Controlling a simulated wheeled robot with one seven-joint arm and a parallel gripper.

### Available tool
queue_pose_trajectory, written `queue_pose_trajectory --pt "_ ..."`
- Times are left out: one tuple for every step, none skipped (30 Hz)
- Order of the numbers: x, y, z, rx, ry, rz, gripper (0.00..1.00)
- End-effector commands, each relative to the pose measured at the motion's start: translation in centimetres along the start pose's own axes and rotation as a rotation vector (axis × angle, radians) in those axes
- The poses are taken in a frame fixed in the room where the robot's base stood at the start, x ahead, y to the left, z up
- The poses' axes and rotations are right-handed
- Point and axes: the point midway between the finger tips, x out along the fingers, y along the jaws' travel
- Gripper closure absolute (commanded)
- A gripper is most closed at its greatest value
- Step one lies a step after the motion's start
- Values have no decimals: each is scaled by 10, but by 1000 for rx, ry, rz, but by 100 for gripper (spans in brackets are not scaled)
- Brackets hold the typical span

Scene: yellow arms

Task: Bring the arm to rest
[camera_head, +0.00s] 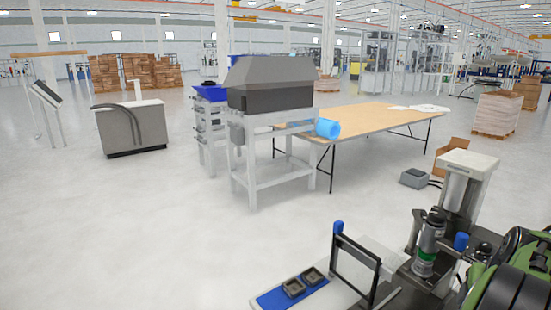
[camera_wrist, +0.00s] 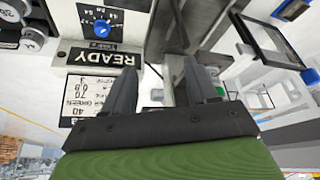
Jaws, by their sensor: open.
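My gripper (camera_wrist: 158,76) shows in the wrist view with its two dark fingers apart and nothing visible between them. Behind the fingers is a machine panel with a blue knob (camera_wrist: 101,27) and a READY label (camera_wrist: 104,57), which appears upside down. I cannot tell whether the fingers touch the panel. In the head view, my green and black arm (camera_head: 512,275) is folded in at the lower right corner; its fingers cannot be made out there.
Close by stands a bench fixture with a black upright frame (camera_head: 356,262), a blue mat (camera_head: 270,299) bearing two dark square parts, and a grey column (camera_head: 462,190). Farther off are a wooden-topped table (camera_head: 390,122) and a grey hooded machine (camera_head: 270,80). Open floor lies left.

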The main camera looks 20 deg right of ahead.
Motion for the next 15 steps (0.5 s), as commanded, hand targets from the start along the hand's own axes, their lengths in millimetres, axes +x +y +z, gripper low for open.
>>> queue_pose_trajectory --pt "-17 -48 5 -73 13 -38 42" --pt "-26 -72 12 -110 16 -58 42" --pt "-38 -103 23 -163 19 -86 42" --pt "-48 -126 34 -202 21 -106 42" --pt "-57 -147 47 -245 23 -128 42" --pt "-70 -173 67 -303 26 -157 42" --pt "-80 -191 84 -350 29 -180 42" --pt "-90 -207 103 -397 31 -202 42" --pt "-102 -224 131 -465 35 -233 42" --pt "-111 -235 153 -518 38 -258 42" --pt "-119 -242 175 -568 42 -279 42" --pt "-126 -247 202 -630 45 -306 42" --pt "-130 -248 220 -672 49 -324 42" --pt "-133 -248 235 -707 52 -339 42" --pt "-135 -246 252 -748 55 -355 42"
